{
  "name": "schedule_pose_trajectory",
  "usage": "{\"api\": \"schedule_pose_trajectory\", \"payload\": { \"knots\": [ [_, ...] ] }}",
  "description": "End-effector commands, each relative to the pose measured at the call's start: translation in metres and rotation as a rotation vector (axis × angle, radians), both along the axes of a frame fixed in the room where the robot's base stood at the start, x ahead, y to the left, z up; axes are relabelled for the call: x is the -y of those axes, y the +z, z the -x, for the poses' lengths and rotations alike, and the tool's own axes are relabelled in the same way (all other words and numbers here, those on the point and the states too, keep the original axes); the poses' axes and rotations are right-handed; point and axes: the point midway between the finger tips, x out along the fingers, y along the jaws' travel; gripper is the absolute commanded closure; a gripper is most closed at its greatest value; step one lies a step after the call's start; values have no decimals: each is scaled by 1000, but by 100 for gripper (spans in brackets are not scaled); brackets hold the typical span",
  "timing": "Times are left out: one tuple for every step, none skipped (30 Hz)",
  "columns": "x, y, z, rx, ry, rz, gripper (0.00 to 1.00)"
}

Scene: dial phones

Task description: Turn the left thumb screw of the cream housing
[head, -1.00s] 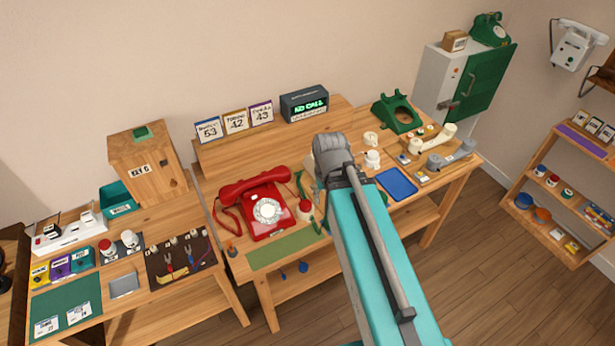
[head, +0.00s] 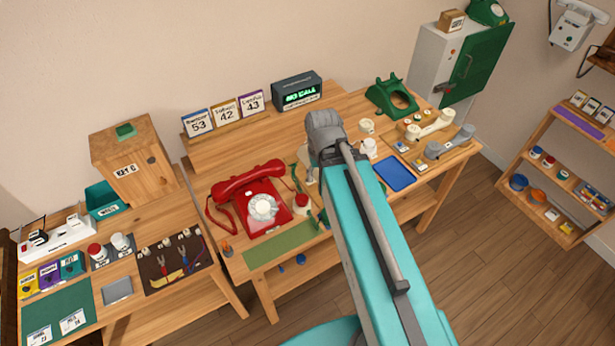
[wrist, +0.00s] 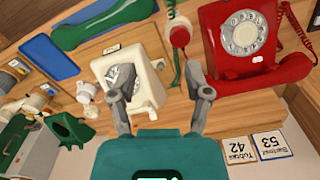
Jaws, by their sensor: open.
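The cream housing (wrist: 146,88) lies on the workbench in the wrist view, with a silvery dial at its left. The left finger covers part of that dial. My gripper (wrist: 158,86) is open and empty, its fingers apart on either side of much of the housing. I cannot tell whether a finger touches it. The thumb screws are too small or hidden to make out. In the head view my arm hides most of the housing, and my gripper (head: 325,155) shows only from behind.
A red dial phone (head: 260,205) stands left of my arm; it also shows in the wrist view (wrist: 240,38). A blue tray (head: 395,174), a green phone shell (head: 392,97) and handset parts (head: 432,124) lie to the right.

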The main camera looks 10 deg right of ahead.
Motion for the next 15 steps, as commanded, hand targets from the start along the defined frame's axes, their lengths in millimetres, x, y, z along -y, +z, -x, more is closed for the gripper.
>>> {"api": "schedule_pose_trajectory", "payload": {
  "knots": [
    [0, -1, -1, 0, 5, -1, 35],
    [0, -1, -2, -1, 11, -3, 35],
    [0, -2, -3, -1, 20, -5, 35],
    [1, -3, -4, -2, 30, -8, 35],
    [1, -4, -6, -2, 43, -11, 35],
    [5, -6, -9, -3, 58, -17, 35],
    [6, -7, -11, -4, 76, -21, 35],
    [6, -9, -13, -4, 98, -26, 35],
    [7, -11, -17, -5, 130, -34, 35],
    [8, -13, -20, -5, 157, -41, 35],
    [8, -15, -24, -5, 187, -49, 35],
    [9, -18, -29, -4, 231, -60, 35],
    [10, -20, -33, -3, 267, -68, 35],
    [11, -23, -37, -2, 304, -77, 35],
    [12, -26, -42, 0, 356, -91, 35]
  ]
}}
